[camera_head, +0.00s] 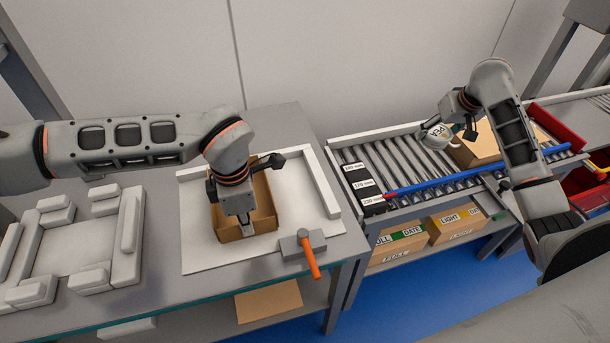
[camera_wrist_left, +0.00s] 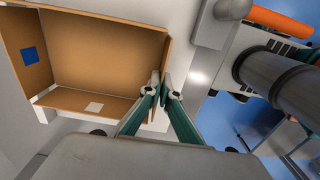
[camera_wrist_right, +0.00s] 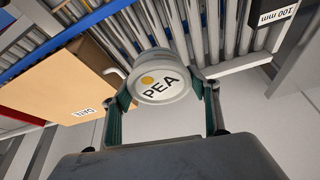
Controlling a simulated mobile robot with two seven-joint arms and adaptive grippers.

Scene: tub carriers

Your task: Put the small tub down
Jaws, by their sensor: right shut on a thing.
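The small tub (camera_wrist_right: 165,88) is light grey with a round lid marked PEA and a yellow dot. In the right wrist view my right gripper (camera_wrist_right: 168,98) is shut on it, with one finger on each side. In the head view the tub (camera_head: 436,134) is over the far part of the roller conveyor, beside a cardboard box. Whether it touches the rollers, I cannot tell. My left gripper (camera_head: 247,226) points down at the near wall of an open carton (camera_head: 262,187). In the left wrist view its fingertips (camera_wrist_left: 161,84) are close together at the carton's edge.
The cardboard box (camera_head: 480,150) is right of the tub on the conveyor (camera_head: 408,160). A blue rail (camera_head: 470,175) runs along the near side. Size labels (camera_head: 361,186) mark the left end. Bare rollers lie left of the tub.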

